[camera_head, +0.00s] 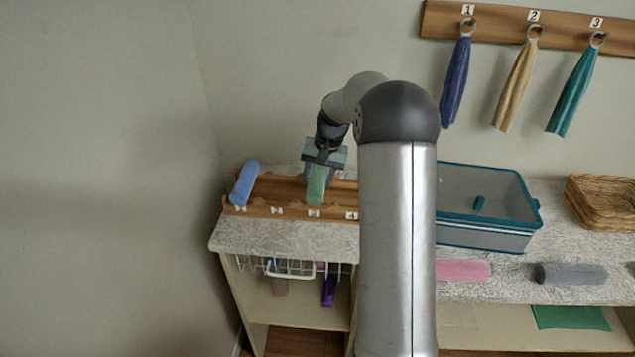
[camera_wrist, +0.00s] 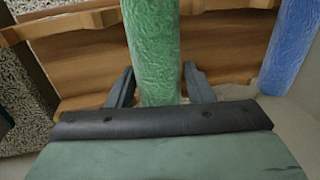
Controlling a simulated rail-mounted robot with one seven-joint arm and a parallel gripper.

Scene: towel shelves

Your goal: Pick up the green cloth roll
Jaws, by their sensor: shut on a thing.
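The green cloth roll (camera_head: 317,186) is at the wooden rack on the left counter, in the head view near the slot marked 3. It also shows in the wrist view (camera_wrist: 152,50), running between the two fingers. My gripper (camera_head: 322,165) is shut on the green roll, with one finger on each side of it in the wrist view (camera_wrist: 160,88). Whether the roll still touches the rack is hard to tell. The roll's end nearest the palm is hidden.
A blue roll (camera_head: 244,184) lies in the wooden rack (camera_head: 284,189) at left. A grey bin with teal rim (camera_head: 487,238) and a wicker basket (camera_head: 600,201) stand to the right. Pink (camera_head: 462,270) and grey (camera_head: 571,273) rolls lie at the counter's front. Three towels hang above.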

